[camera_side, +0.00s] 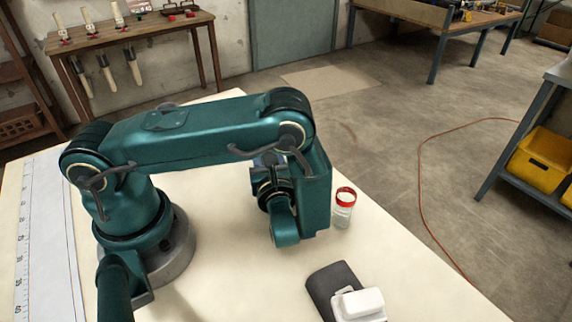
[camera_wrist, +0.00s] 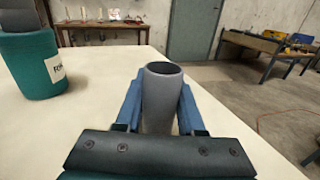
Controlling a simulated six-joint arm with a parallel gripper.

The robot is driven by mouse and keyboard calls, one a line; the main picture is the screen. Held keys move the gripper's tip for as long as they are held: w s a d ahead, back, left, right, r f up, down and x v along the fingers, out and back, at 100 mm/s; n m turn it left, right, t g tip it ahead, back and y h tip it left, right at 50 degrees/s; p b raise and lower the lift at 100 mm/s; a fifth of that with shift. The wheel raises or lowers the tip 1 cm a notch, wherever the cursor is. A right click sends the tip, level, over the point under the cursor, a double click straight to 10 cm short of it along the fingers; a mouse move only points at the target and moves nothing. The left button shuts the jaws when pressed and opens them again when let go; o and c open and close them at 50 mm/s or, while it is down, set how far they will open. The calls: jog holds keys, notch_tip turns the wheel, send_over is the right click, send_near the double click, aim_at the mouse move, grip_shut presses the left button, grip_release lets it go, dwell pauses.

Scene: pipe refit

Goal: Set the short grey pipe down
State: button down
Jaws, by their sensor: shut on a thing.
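The short grey pipe (camera_wrist: 163,105) stands upright between the two blue fingers of my gripper (camera_wrist: 160,98) in the wrist view. My gripper is shut on it, with one finger on each side. The pipe's open top rim faces up, and its lower end is hidden behind the dark gripper body. In the side view my own arm hides the pipe and the fingers, so I cannot tell whether the pipe touches the table.
The pale tabletop (camera_side: 225,285) has free room in front of the arm. A clear jar with a red top (camera_side: 344,208) stands right of my wrist. A dark grey flat item (camera_side: 327,284) and a white object (camera_side: 359,304) lie near the front. A ruled strip (camera_side: 40,230) runs along the left.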

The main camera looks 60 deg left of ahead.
jog(key=c, duration=0.5)
grip_release()
